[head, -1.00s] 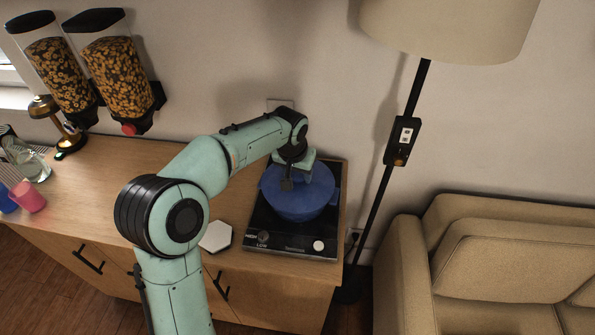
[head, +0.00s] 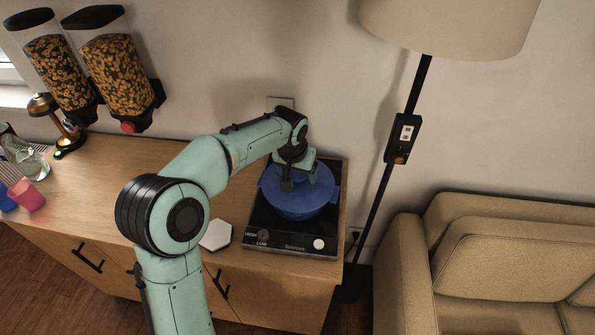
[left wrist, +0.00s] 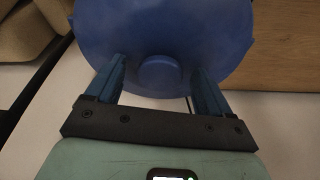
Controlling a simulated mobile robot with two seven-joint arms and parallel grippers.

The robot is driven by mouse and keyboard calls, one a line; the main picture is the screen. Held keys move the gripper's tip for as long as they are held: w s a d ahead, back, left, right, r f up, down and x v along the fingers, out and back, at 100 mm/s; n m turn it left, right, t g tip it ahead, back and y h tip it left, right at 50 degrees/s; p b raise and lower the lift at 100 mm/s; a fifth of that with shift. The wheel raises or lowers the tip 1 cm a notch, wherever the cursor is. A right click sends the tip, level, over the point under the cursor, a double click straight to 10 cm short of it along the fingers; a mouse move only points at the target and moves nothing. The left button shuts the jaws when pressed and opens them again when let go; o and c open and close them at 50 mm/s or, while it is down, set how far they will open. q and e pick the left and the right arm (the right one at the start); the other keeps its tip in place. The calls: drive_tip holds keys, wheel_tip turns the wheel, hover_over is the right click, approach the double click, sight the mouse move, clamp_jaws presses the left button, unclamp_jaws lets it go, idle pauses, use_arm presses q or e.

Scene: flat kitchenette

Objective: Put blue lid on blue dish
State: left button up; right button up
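The blue dish (head: 300,210) stands on the black cooker at the right end of the counter. The blue lid (head: 318,190) is over the dish and looks level on it, though my gripper hides part of the rim. In the left wrist view the lid (left wrist: 160,25) fills the top, with its round knob (left wrist: 160,72) between the fingers. My left gripper (head: 292,184) is above the lid. Its fingers (left wrist: 161,85) are apart on both sides of the knob, with a visible gap on each side. My right gripper is not in view.
The black cooker (head: 275,238) has knobs along its front. A white hexagonal piece (head: 216,235) lies left of it. A pink cup (head: 28,195) and a glass jug (head: 28,160) stand at the far left. A floor lamp (head: 403,140) and a sofa (head: 500,260) are right.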

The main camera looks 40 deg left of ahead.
use_arm(q)
drive_tip(key=p+v, duration=0.1)
drive_tip(key=v, duration=1.2)
drive_tip(key=shift+r, duration=0.2)
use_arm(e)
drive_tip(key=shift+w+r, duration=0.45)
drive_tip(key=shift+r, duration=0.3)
